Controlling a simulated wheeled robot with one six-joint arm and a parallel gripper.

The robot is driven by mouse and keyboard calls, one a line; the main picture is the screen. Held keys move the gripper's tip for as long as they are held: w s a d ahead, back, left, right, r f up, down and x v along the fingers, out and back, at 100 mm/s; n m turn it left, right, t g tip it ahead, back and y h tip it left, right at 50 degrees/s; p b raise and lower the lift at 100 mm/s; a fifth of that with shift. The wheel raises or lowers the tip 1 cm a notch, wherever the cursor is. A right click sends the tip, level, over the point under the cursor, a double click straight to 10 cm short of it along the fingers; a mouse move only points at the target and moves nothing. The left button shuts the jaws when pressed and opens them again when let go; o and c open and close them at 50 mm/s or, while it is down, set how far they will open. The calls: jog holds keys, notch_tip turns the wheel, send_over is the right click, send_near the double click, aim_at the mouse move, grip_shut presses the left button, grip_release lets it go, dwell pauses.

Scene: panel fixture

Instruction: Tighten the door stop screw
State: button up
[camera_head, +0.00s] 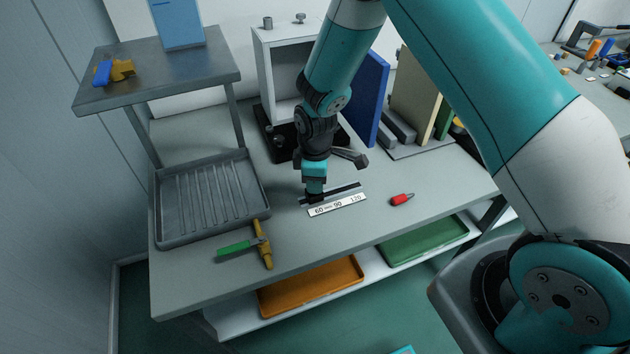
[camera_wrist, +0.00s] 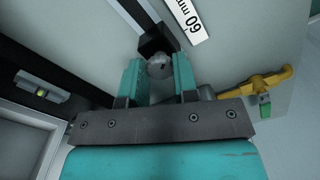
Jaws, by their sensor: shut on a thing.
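The door stop is a dark rail (camera_head: 340,193) on the bench with a white scale strip (camera_head: 337,205) reading 60, 90 and 120 in front of it. A dark block (camera_wrist: 156,40) sits on the rail, and a round grey screw head (camera_wrist: 159,67) with a dark slot shows at it. My gripper (camera_head: 314,197) points down at the rail's left end. In the wrist view my gripper (camera_wrist: 158,72) has its teal fingers on either side of the screw head, shut on it. The head view hides the screw. The blue door (camera_head: 368,98) stands open on the white cabinet (camera_head: 275,60).
A grey ribbed tray (camera_head: 212,240) lies left, below a raised shelf (camera_head: 160,75). A red object (camera_head: 401,200) lies right of the scale. Upright panels (camera_head: 415,95) stand behind. The bench's front right is clear.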

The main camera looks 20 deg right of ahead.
jog(key=m+b, duration=0.1)
jog(key=m, duration=1)
jog(key=shift+a, duration=0.1)
jog(key=m, duration=0.3)
jog(key=shift+m+b, duration=0.3)
jog(key=shift+b, duration=0.1)
jog(key=m, duration=1.1)
jog(key=shift+w+a+b, duration=0.1)
jog(key=shift+b, duration=0.2)
jog(key=o, duration=0.9)
jog(key=shift+r, duration=0.1)
